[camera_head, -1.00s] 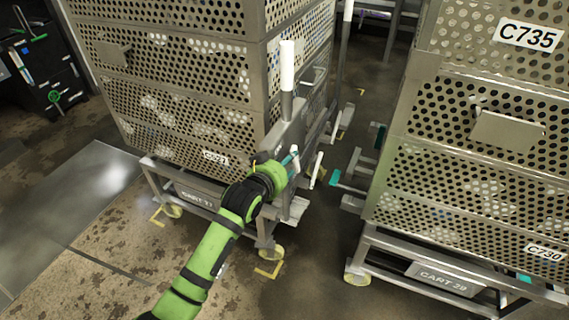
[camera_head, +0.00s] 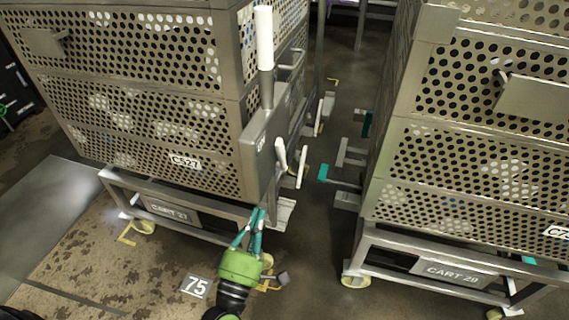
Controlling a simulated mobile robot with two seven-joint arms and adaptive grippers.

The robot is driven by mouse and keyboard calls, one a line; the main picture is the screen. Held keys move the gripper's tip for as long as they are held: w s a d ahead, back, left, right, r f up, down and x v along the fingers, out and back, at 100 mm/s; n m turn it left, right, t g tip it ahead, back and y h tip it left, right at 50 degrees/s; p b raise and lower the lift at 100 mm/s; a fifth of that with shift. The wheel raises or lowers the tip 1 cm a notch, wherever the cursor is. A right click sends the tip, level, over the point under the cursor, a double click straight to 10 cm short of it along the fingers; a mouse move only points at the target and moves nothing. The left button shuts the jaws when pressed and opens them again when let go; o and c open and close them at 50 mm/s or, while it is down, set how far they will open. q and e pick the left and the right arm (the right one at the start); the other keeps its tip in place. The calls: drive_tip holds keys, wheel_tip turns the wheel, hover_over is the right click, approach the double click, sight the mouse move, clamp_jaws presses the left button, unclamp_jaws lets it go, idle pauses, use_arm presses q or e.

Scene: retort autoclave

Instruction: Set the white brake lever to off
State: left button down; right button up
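On the near corner of the left cart a grey plate (camera_head: 262,150) carries a tall handle with a white grip (camera_head: 264,38), standing upright. A short white lever (camera_head: 280,154) sits on the plate's right edge, close to upright and slightly tilted. Another white bar (camera_head: 302,168) shows just right of it. I cannot tell for certain which is the brake lever, and the plate's small marking is unreadable. My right gripper is not in view.
The left cart (camera_head: 172,210) carries stacked perforated baskets. A second cart (camera_head: 450,270) stands at right, with a narrow floor gap between them. Teal-tipped bars (camera_head: 338,176) stick into that gap. A floor tag marked 75 (camera_head: 196,286) lies near my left arm.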

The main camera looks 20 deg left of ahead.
sight(280, 154)
use_arm(q)
drive_tip(key=p+x, duration=0.1)
drive_tip(key=x, duration=1.1)
drive_tip(key=shift+r, duration=0.25)
drive_tip(key=shift+w+r+p, duration=0.15)
drive_tip(key=shift+w+p, duration=0.15)
drive_tip(key=shift+w, duration=0.4)
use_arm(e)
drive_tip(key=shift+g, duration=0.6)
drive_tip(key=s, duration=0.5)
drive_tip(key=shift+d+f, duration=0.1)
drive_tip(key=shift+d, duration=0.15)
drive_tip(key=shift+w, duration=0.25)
